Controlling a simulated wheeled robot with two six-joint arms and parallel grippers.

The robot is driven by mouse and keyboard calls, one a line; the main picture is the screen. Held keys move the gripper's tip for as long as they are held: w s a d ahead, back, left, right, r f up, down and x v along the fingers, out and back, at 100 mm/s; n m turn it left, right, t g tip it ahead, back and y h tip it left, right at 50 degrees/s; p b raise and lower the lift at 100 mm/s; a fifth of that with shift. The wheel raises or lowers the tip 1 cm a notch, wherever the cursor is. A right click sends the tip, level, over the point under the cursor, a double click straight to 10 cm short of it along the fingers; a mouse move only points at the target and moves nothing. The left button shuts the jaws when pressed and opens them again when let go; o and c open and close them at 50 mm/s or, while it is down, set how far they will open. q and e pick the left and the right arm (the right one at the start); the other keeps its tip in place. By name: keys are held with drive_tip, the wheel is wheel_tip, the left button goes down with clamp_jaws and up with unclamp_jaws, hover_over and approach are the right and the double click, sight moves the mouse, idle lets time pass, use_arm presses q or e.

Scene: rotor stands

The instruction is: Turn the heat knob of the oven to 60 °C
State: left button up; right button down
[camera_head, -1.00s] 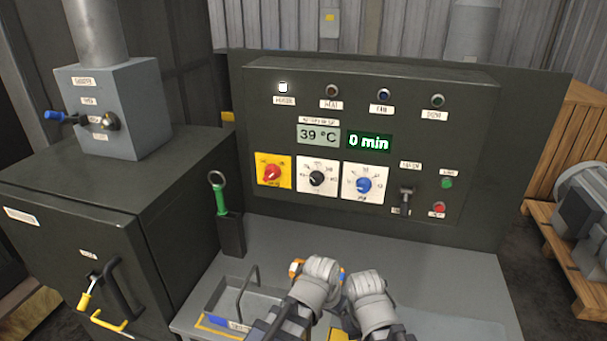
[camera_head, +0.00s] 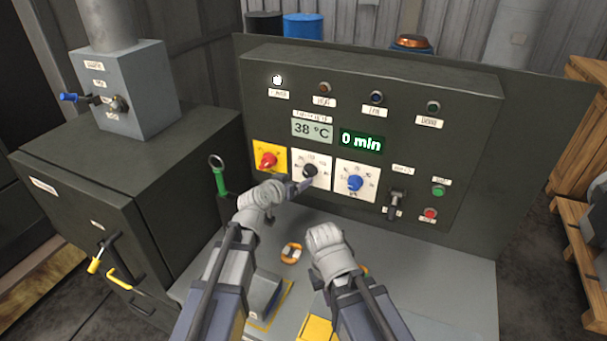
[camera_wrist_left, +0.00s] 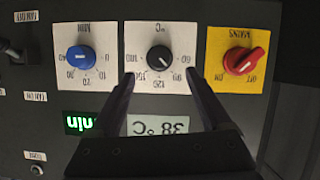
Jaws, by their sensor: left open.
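The black heat knob (camera_head: 310,172) sits on a white °C dial plate in the middle of the oven's control panel. My left gripper (camera_head: 299,187) is right in front of this dial. Its two fingers (camera_wrist_left: 161,75) are open and spread to either side just short of the knob, empty. My right gripper (camera_head: 325,240) is lower, over the table; its fingers are hidden behind its wrist.
The red mains knob (camera_head: 268,160) and blue minute knob (camera_head: 355,183) flank the heat knob closely. The temperature display (camera_head: 312,128) reads 38 °C and the timer display (camera_head: 362,142) 0 min.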

sight(307, 174)
use_arm(q)
drive_tip(key=b+x, duration=0.2)
drive_tip(key=x, duration=0.5)
drive_tip(key=shift+w+d+f+b, duration=0.15)
drive_tip(key=shift+w+b, duration=0.05)
drive_tip(key=shift+b, duration=0.15)
drive_tip(key=shift+s, duration=0.1)
clamp_jaws()
